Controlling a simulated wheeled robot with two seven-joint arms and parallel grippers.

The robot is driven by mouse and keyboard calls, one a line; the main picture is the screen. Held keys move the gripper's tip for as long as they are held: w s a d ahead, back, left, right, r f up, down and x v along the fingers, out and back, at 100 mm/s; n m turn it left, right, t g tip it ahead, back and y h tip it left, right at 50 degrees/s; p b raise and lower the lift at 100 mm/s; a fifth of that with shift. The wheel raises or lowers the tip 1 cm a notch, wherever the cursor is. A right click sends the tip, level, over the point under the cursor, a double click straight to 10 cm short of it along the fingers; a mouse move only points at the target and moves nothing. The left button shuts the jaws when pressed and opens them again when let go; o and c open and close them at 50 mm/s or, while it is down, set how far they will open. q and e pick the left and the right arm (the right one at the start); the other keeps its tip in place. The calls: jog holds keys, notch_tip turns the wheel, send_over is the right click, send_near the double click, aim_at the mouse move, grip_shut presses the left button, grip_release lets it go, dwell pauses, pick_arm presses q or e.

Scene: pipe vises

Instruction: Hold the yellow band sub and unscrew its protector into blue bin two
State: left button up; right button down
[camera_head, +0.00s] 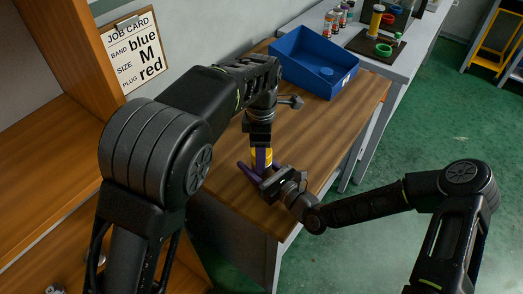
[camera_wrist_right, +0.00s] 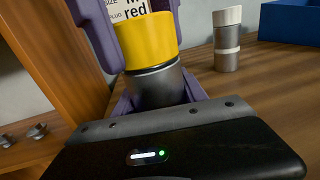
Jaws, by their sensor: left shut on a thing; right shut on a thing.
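The yellow band sub (camera_wrist_right: 155,87) stands upright between my grippers, a dark grey body with a wide yellow part (camera_wrist_right: 147,42) above. In the head view only a little yellow (camera_head: 266,154) shows. My right gripper (camera_head: 257,176) has its purple fingers low around the grey body, shut on it. My left gripper (camera_head: 261,160) reaches down from above, its purple fingers shut on the upper part. I cannot make out the protector's edge from the band. A blue bin (camera_head: 285,77) stands at the table's far end, with a round blue mark inside; its label is too small to read.
A grey cylinder with a white top (camera_wrist_right: 228,38) stands on the wooden table (camera_head: 352,110), near the blue bin. A job card (camera_head: 134,50) hangs on the left, reading blue, M, red. A grey bench (camera_head: 412,66) behind holds small cans and fixtures. Wooden shelves stand left.

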pick_arm(q)
jog(key=shift+n, duration=1.2)
jog(key=shift+r, duration=0.2)
jog(key=shift+r, duration=0.9)
jog(key=shift+r, duration=0.15)
jog(key=shift+r, duration=1.9)
pick_arm(e)
jog(key=c, duration=0.6)
grip_release()
jog(key=shift+o, duration=0.2)
pick_arm(q)
jog(key=shift+f, duration=0.1)
pick_arm(e)
jog(key=shift+d, duration=0.1)
